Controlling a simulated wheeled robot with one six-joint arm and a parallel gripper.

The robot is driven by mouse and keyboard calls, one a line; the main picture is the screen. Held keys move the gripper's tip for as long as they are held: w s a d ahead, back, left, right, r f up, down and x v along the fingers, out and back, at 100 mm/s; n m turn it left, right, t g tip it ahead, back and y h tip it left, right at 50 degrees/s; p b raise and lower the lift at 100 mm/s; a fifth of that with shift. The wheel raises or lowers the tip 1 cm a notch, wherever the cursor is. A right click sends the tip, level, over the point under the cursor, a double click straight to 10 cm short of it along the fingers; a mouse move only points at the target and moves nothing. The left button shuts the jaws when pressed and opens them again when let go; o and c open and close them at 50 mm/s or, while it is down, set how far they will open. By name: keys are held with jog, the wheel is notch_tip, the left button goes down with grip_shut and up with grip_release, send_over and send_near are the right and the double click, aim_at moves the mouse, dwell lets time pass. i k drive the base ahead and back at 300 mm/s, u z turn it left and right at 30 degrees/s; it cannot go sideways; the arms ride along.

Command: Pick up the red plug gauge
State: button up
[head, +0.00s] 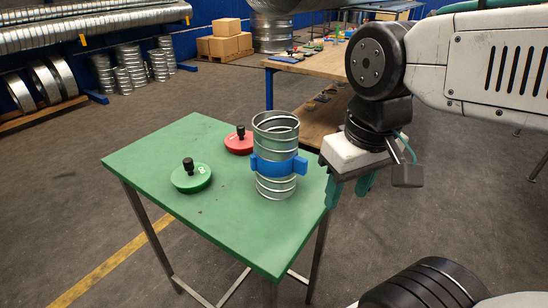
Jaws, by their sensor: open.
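The red plug gauge (239,145) is a flat red disc with a black knob on top. It lies on the green table (222,238), just behind and left of the metal duct piece, which hides a little of its right edge. My gripper (349,190) hangs at the right edge of the table with its green fingers pointing down. It is open and apart from the gauge, well to the right of it. Nothing shows between its fingers.
A green plug gauge (191,178) with a black knob lies left on the table. An upright spiral duct piece (275,130) with a blue clamp (278,166) stands between my gripper and the red gauge. A wooden workbench (322,65) is behind. The table's front is clear.

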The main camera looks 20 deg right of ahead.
aim_at(241, 142)
jog(key=z, duration=2.15)
jog(key=i, duration=2.15)
jog(key=u, duration=3.65)
jog(key=i, duration=0.5)
jog(key=z, duration=0.1)
